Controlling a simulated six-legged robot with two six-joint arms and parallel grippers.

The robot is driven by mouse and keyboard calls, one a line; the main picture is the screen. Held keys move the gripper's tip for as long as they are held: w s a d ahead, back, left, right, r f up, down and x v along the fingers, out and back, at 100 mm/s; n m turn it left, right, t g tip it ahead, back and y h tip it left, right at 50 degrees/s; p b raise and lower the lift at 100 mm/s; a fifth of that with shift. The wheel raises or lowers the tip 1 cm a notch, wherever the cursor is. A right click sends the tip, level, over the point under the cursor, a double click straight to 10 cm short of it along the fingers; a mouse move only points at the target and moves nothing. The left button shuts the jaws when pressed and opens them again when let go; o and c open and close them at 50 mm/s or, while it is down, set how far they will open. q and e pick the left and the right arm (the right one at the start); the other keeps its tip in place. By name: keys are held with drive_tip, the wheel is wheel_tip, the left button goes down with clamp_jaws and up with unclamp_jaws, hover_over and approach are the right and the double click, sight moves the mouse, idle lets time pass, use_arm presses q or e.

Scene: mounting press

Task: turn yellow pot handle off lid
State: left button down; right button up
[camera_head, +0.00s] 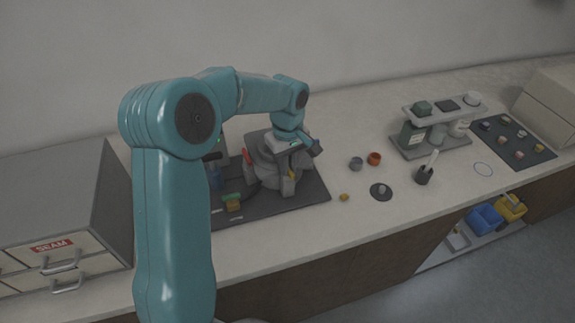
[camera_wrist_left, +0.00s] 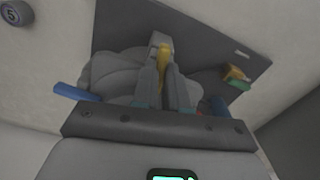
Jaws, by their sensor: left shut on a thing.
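The yellow handle (camera_wrist_left: 163,56) sits between the two fingers of my left gripper (camera_wrist_left: 163,72) in the left wrist view. The gripper is shut on it. In the head view only a small bit of yellow (camera_head: 291,174) shows beside the grey press (camera_head: 262,170). My left gripper (camera_head: 297,160) reaches down over the right side of this press. The press also shows in the left wrist view (camera_wrist_left: 112,75), behind the fingers. The lid cannot be told apart from the press body. My right gripper is in neither view.
The press stands on a dark mat (camera_head: 235,213) with a green and yellow block (camera_head: 233,203) on it. Right of it are grey and orange cups (camera_head: 374,158), a dark disc (camera_head: 381,192), a dark holder (camera_head: 424,174) and a bottle rack (camera_head: 430,145). A drawer cabinet (camera_head: 50,190) stands left.

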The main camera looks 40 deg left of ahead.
use_arm(q)
drive_tip(key=n+b, duration=0.1)
drive_tip(key=n, duration=0.2)
drive_tip(key=shift+f+n, duration=0.1)
drive_tip(key=shift+n, duration=0.3)
drive_tip(key=n+b, duration=0.1)
drive_tip(key=n, duration=0.2)
drive_tip(key=shift+n+b, duration=0.3)
drive_tip(key=shift+b, duration=0.1)
drive_tip(key=n+b, duration=0.1)
drive_tip(key=n, duration=0.3)
drive_tip(key=shift+n+b, duration=0.4)
drive_tip(key=shift+n, duration=1.6)
drive_tip(key=c, duration=1.2)
unclamp_jaws()
drive_tip(key=shift+o, duration=0.2)
